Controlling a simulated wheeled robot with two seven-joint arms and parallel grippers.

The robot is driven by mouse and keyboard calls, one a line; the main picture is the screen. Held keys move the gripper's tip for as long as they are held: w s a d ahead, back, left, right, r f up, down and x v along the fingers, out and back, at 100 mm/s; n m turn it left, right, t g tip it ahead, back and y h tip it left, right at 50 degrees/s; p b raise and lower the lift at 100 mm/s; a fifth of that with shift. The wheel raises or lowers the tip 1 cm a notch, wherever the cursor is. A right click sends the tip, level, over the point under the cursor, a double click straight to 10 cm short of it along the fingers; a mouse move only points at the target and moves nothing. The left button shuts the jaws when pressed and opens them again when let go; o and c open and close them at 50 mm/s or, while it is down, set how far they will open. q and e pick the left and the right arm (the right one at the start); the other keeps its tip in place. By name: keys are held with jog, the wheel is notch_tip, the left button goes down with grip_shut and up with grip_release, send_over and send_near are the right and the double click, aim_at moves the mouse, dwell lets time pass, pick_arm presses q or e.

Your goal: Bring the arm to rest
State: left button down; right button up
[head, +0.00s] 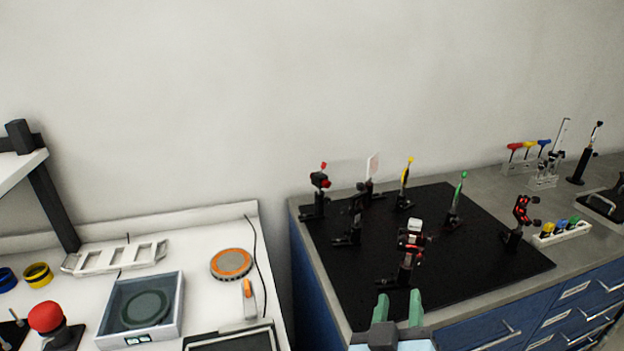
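My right gripper (399,308) shows at the bottom of the head view, with two green fingers pointing away from me. The fingers stand apart with only the black board (480,270) seen between them, so it is open and empty. Just beyond the fingertips stands a dark optical mount (405,265) with red parts and a pale top; I cannot tell the exact gap. My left gripper is not in view.
Several mounts stand on the board, including a red-tipped one (319,182), a yellow-tipped one (405,185) and a green-tipped one (456,203). A red-black mount (520,215) is at right. The left bench holds a clear-walled box (172,305) and a red button (46,317).

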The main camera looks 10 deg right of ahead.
jog(key=s+d+f+g+y, duration=0.1)
jog(key=s+d+f+g, duration=0.2)
jog(key=f, duration=0.2)
jog(key=s+d+f+g+y, duration=0.1)
jog(key=s+d+f+g, duration=0.15)
jog(key=f, duration=0.35)
jog(key=s+a+f+n+g+y, duration=0.1)
jog(key=s+a+f+g+y, duration=0.1)
jog(key=s+f+g+y, duration=0.65)
jog(key=s+f+h+b, duration=0.2)
jog(key=s+f+h, duration=0.15)
jog(key=f, duration=2.25)
jog(key=s+d+f+g, duration=0.1)
jog(key=s+d+f, duration=0.2)
jog(key=s+f, duration=1.2)
jog(key=shift+s+n+y+b, duration=0.3)
jog(key=shift+s+y+b, duration=0.15)
jog(key=shift+s, duration=0.5)
